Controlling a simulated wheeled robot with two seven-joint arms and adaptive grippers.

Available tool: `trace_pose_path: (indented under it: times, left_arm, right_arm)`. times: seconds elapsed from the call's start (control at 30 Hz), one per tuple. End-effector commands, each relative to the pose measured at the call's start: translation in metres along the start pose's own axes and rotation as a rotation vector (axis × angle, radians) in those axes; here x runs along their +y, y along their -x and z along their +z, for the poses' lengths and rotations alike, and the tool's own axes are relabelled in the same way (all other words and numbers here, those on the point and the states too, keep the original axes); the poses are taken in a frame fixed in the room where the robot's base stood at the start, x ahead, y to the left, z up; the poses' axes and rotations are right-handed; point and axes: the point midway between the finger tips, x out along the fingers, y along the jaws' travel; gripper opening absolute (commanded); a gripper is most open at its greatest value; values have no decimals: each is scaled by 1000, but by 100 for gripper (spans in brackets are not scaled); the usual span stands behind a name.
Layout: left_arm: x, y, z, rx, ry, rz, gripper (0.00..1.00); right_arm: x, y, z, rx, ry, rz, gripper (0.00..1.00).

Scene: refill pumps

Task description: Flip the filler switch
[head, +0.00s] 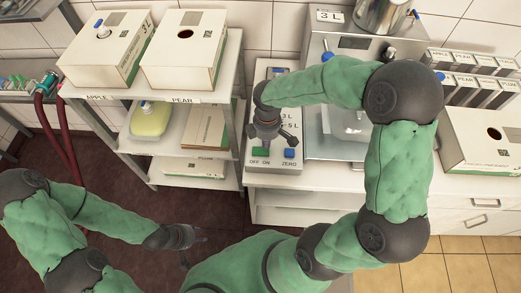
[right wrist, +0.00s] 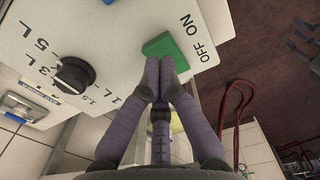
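The filler's grey-white control panel (head: 277,105) stands on the white counter. Its green switch (head: 260,152), marked OFF and ON, is near the front edge, and it also shows in the right wrist view (right wrist: 163,46). I cannot tell which way the switch is tipped. My right gripper (head: 268,143) points down over the panel, just behind the switch. In the right wrist view its fingertips (right wrist: 166,66) are together, with nothing seen between them, and at or very near the switch's edge. Contact is unclear. My left gripper (head: 190,245) hangs low over the floor, its fingers too small to judge.
A blue ZERO button (head: 289,153) sits beside the switch. A black volume knob (right wrist: 74,75) is on the same panel. The metal filler machine (head: 340,140) stands to the right. A shelf (head: 185,97) with pump boxes is at the left.

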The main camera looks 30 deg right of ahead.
Motion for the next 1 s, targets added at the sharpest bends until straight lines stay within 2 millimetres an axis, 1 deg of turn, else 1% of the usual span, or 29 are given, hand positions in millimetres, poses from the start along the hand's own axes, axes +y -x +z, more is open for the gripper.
trace_pose_path:
  times: [1.0]
  left_arm:
    - [-3,-9,0,0,0,0,40]
  right_arm:
    - [0,-13,0,0,0,-1,0]
